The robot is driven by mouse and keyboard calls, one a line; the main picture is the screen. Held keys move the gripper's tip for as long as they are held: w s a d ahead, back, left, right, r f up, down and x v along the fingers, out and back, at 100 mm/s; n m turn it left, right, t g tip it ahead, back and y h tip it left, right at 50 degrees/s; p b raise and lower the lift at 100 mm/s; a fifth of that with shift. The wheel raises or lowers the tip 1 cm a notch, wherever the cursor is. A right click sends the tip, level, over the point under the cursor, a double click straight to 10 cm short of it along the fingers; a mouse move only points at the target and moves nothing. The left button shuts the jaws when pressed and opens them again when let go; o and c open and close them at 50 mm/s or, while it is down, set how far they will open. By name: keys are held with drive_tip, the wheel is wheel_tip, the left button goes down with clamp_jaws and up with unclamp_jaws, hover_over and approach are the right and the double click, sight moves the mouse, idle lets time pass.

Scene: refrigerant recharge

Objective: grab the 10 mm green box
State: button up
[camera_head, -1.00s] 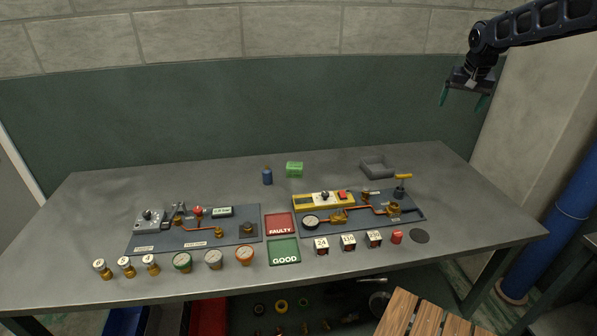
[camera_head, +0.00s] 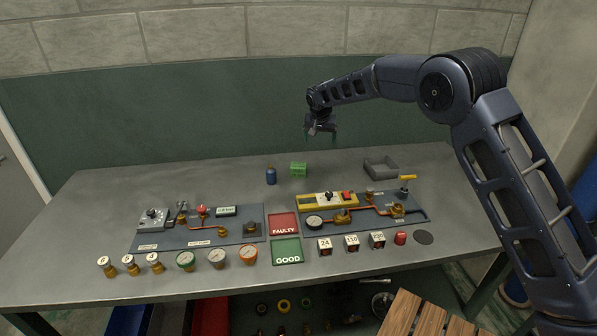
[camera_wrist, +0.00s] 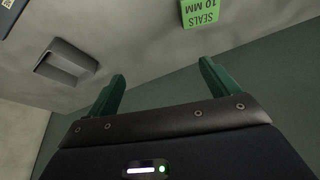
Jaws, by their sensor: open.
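The green box (camera_head: 299,168) sits on the grey table near its back edge, just right of a blue bottle. In the wrist view the green box (camera_wrist: 200,12) shows at the top edge, partly cut off, and its upside-down label reads "SEALS 10 MM". My gripper (camera_head: 320,136) is above and behind the box, slightly to its right, in front of the green wall. In the wrist view my gripper (camera_wrist: 162,80) has its two green fingers spread apart with nothing between them. The box lies beyond the fingertips, not touching them.
A blue bottle (camera_head: 271,175) stands close to the box's left. A grey open tray (camera_head: 380,167) lies to the right. A yellow device (camera_head: 328,202) and the right dark panel (camera_head: 365,220) lie in front. The table (camera_head: 215,180) is clear left of the bottle.

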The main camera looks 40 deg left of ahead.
approach(299, 165)
drive_tip(key=shift+n, duration=0.3)
drive_tip(key=x, duration=0.5)
drive_tip(key=shift+w+a, duration=0.1)
drive_tip(key=shift+w, duration=0.05)
drive_tip(key=shift+s+x, duration=0.1)
drive_tip(key=shift+x, duration=1.3)
drive_tip(key=shift+s+x, duration=0.15)
drive_tip(key=shift+x, duration=1.25)
drive_tip(key=c, duration=1.1)
drive_tip(key=shift+o, duration=0.2)
drive_tip(key=shift+r, duration=0.1)
